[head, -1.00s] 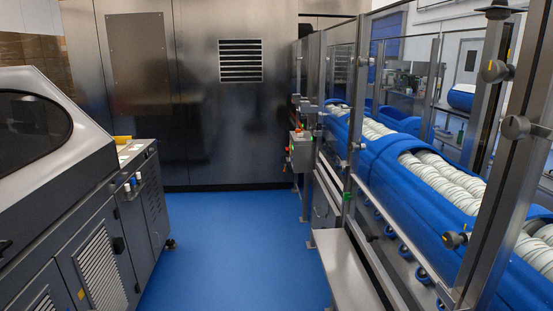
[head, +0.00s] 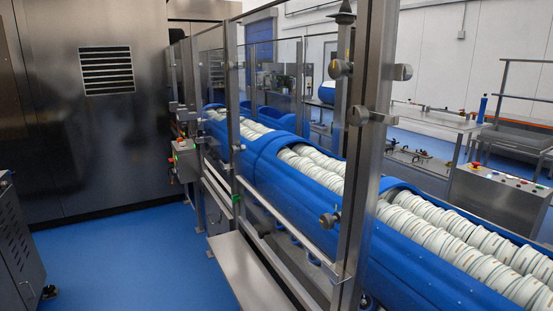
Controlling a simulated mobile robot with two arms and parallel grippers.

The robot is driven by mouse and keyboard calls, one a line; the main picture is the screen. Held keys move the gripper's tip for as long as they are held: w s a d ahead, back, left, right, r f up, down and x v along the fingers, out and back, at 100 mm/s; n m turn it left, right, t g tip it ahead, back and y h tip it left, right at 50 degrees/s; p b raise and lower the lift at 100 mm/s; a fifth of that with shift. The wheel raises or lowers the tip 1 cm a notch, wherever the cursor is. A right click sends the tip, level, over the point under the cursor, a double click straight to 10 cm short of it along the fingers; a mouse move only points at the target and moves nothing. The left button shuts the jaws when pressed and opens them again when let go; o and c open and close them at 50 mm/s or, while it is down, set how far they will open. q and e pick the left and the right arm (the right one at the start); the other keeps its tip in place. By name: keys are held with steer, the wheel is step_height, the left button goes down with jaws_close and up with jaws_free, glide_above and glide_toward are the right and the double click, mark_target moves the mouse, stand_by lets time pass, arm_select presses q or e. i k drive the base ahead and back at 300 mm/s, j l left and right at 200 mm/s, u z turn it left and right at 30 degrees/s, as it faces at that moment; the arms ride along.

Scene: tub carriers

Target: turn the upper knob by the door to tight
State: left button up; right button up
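The guard door is a clear panel in a metal frame, with a thick metal post (head: 366,160) at its near edge. A dark round upper knob (head: 339,69) with a small yellow mark sits high on the left of this post. A similar lower knob (head: 330,219) with a yellow mark sits well below it. Two plain grey round knobs, one at upper right (head: 402,72) and one lower (head: 358,115), also show on the post. I cannot tell how tight any knob is. Neither of my grippers is in view.
Behind the guard runs a blue conveyor (head: 265,155) carrying rows of white tubs (head: 310,165). A metal ledge (head: 245,270) runs low along the guard. Blue floor (head: 130,260) is clear at left. A grey control panel (head: 500,185) with coloured buttons stands at right.

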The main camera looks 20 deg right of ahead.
mark_target(230, 66)
steer(key=i+z, duration=0.2)
steer(key=z, duration=0.25)
steer(key=i+j+z, duration=0.15)
steer(key=z, duration=0.3)
steer(key=i+j+z, duration=0.15)
steer(key=z, duration=0.3)
steer(key=i+j+z, duration=0.15)
steer(key=z, duration=0.3)
steer(key=j, duration=0.1)
